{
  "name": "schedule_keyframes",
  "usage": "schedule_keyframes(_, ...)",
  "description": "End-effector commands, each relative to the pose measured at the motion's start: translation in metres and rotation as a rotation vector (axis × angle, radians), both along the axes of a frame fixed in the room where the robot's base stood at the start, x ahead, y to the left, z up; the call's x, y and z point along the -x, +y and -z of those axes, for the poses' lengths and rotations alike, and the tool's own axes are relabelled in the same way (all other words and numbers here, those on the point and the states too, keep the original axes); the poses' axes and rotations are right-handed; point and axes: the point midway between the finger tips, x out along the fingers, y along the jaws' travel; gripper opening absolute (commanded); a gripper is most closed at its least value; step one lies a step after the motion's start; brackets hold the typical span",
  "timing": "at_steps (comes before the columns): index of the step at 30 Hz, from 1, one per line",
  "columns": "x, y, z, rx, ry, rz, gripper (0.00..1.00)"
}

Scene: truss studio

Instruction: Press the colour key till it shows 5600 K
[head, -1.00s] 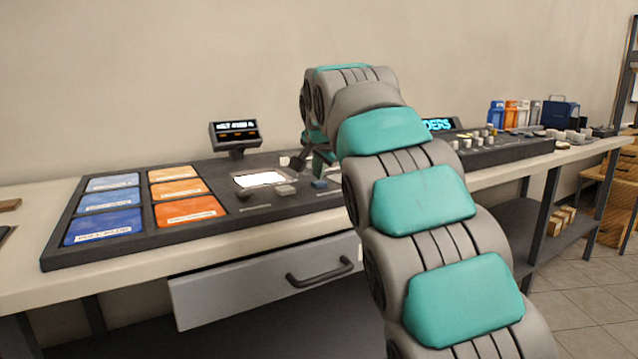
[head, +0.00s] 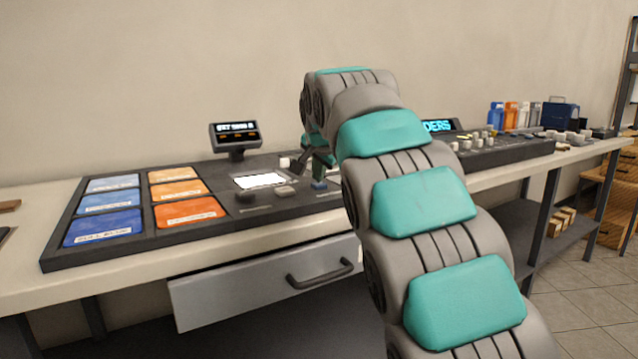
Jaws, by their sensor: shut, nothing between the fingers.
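The small black display (head: 236,133) stands on a post behind the panel. Its top line starts with what looks like "SET", but the digits are too blurred to read surely. On the panel are a white key (head: 284,162), a grey key (head: 286,191), a blue key (head: 319,185) and a black knob (head: 246,196). I cannot tell which is the colour key. My gripper (head: 299,166) is shut and empty, pointing down just right of the white key. Whether it touches anything is unclear. My arm hides the panel's right part.
A lit white pad (head: 260,180) lies left of the keys. Blue and orange swatches (head: 189,212) fill the panel's left side. A partly open drawer (head: 265,282) juts out below. A fader desk (head: 495,148) stands to the right.

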Motion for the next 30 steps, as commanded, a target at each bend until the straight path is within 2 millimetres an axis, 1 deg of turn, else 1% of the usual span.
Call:
schedule_keyframes(3,0.000,0.000,-0.008,0.000,0.000,0.000,0.00)
schedule_keyframes(7,0.000,0.000,-0.014,0.001,0.001,0.001,0.00)
schedule_keyframes(17,0.000,0.000,-0.014,0.000,0.000,0.000,0.00)
schedule_keyframes(20,0.000,0.000,-0.017,0.000,0.000,0.000,0.00)
schedule_keyframes(30,-0.001,0.000,-0.045,0.000,-0.003,0.000,0.00)
